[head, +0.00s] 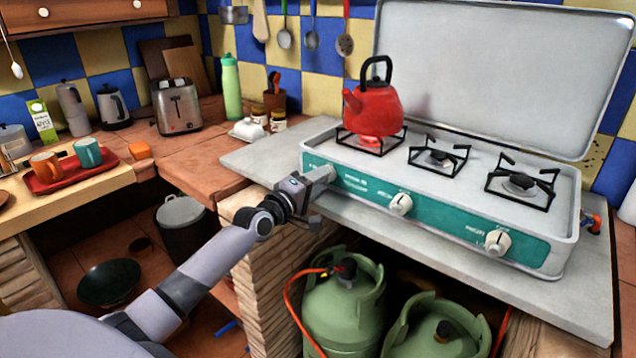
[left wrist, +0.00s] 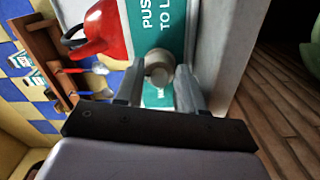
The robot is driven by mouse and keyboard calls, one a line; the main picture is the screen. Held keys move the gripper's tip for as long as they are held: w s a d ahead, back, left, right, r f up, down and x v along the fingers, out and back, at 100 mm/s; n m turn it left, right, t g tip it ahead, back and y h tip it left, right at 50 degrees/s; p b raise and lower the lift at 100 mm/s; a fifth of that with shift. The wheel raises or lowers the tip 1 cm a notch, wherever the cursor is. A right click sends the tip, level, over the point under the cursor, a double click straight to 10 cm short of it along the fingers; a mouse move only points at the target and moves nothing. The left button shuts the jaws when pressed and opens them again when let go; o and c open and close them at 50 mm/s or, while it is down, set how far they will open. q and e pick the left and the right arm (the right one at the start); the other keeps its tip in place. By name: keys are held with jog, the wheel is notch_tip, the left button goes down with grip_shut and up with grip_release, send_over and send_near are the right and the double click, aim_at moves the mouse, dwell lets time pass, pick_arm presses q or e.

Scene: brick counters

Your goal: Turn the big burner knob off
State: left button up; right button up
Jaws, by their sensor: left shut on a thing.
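The stove (head: 450,185) has a teal front panel with a row of cream knobs. My left gripper (head: 318,182) is at the panel's left end and covers the leftmost knob in the head view. In the left wrist view that round knob (left wrist: 158,68) sits between the two fingertips of my left gripper (left wrist: 160,82), which is shut on it. The middle knob (head: 401,204) and the right knob (head: 497,242) are free. A red kettle (head: 374,108) stands on the left burner, which glows red beneath it. My right gripper is not in view.
The raised stove lid (head: 490,75) stands behind the burners. Green gas bottles (head: 345,315) with an orange hose stand below the counter. A toaster (head: 177,105), a green bottle (head: 231,88) and a butter dish (head: 248,130) are on the counter at left.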

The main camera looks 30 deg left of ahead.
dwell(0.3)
pick_arm(q)
jog(key=o, duration=1)
jog(key=shift+o, duration=0.2)
jog(key=shift+f, duration=0.1)
